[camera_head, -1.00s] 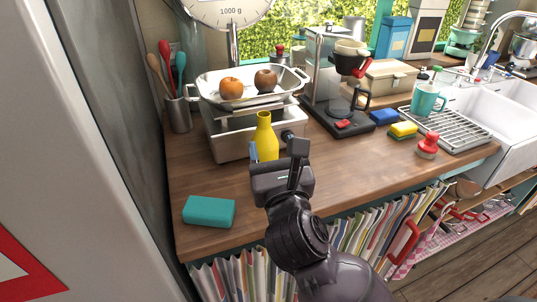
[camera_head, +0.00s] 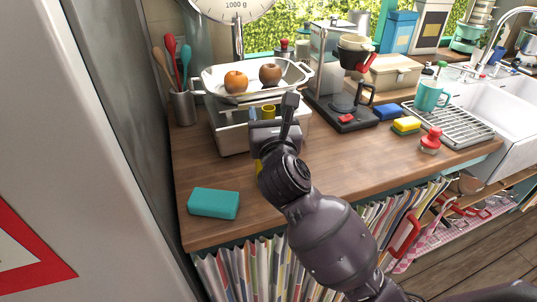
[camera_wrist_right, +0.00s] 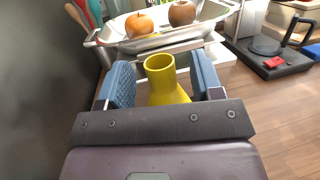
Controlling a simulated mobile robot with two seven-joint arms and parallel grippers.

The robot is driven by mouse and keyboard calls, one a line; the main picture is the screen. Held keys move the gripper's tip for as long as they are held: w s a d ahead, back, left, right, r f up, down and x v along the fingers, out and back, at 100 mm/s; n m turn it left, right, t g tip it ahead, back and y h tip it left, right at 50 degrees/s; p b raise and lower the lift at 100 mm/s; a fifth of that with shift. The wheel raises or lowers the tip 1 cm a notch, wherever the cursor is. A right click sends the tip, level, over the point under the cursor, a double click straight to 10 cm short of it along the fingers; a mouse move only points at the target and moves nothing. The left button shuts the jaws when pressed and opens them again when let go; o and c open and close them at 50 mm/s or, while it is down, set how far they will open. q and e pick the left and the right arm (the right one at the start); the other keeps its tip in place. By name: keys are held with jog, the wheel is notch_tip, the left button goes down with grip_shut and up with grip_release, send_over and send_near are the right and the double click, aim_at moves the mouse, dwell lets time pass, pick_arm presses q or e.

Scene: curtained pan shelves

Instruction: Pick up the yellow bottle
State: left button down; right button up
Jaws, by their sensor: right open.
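The yellow bottle (camera_wrist_right: 165,82) stands upright on the wooden counter in front of the scale. In the right wrist view its neck and shoulder show between the two blue finger pads of my open right gripper (camera_wrist_right: 160,85), with a gap on each side. In the head view my right gripper (camera_head: 270,113) hides most of the bottle. Only its yellow mouth (camera_head: 268,111) and a sliver lower down show there. The bottle's base is hidden. My left gripper is not in view.
The scale's white tray (camera_head: 215,84) with an orange and a brown fruit is just behind the bottle. A teal sponge (camera_head: 214,203) lies at the front left. A coffee maker (camera_head: 343,112) stands to the right. The counter (camera_head: 370,160) right of my gripper is clear.

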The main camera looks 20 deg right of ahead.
jog(key=shift+w+d+r, duration=0.1)
jog(key=shift+w+d, duration=0.05)
jog(key=shift+w, duration=0.55)
grip_shut()
